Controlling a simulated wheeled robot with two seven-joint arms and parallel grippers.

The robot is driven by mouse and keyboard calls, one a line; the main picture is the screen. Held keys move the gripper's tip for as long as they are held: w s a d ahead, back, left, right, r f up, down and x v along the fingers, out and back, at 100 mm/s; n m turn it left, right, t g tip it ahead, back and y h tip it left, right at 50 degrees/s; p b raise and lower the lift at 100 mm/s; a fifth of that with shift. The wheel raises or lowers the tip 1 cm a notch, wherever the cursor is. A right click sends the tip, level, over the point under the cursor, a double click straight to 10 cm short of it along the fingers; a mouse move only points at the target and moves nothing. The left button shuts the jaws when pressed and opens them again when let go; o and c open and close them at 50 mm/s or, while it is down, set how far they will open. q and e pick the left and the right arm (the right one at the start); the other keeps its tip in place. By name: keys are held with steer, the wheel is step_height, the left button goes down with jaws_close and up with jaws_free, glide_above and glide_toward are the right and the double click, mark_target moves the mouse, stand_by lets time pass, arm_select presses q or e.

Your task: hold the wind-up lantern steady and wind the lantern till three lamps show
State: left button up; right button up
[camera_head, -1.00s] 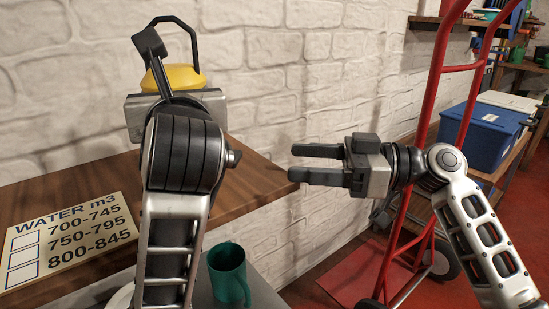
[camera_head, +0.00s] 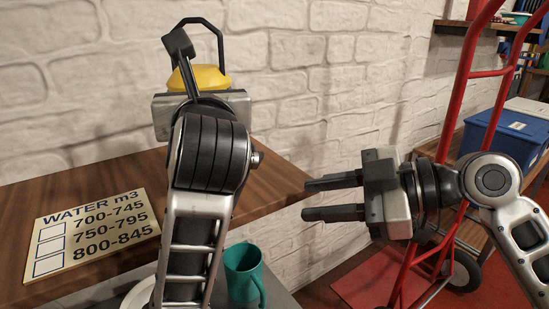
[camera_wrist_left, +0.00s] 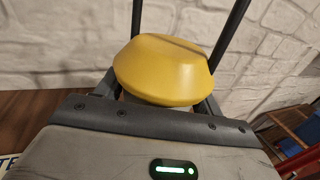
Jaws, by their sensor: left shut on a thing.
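The lantern (camera_head: 207,77) stands beyond my left arm at the wall side of the wooden worktop, with a yellow cap and a dark bail handle. In the left wrist view its yellow cap (camera_wrist_left: 163,70) fills the middle; its lower body, crank and lamps are hidden. My left gripper (camera_wrist_left: 156,100) is shut on the lantern, low below the cap; its fingers are mostly hidden by its own body and my arm. My right gripper (camera_head: 308,200) is open and empty, fingers pointing left, in front of the worktop's right end and apart from the lantern.
A sign (camera_head: 92,235) reading WATER m3 with three number ranges and boxes lies on the worktop (camera_head: 130,178). A green mug (camera_head: 244,275) stands lower, by my left arm. A red hand truck (camera_head: 463,110) and a blue bin (camera_head: 503,135) are at the right.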

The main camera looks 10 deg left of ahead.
steer(key=s+a+f+n+t+h, duration=0.1)
steer(key=s+f+n+t+h, duration=0.1)
steer(key=s+n+t, duration=0.15)
steer(key=n+t, duration=0.2)
steer(key=t, duration=0.5)
glide_toward(259, 163)
steer(key=shift+y, duration=0.3)
steer(key=x, duration=1)
steer(key=shift+w+d+f, duration=0.15)
steer(key=shift+w+f, duration=0.05)
steer(key=shift+f, duration=0.05)
jaws_close()
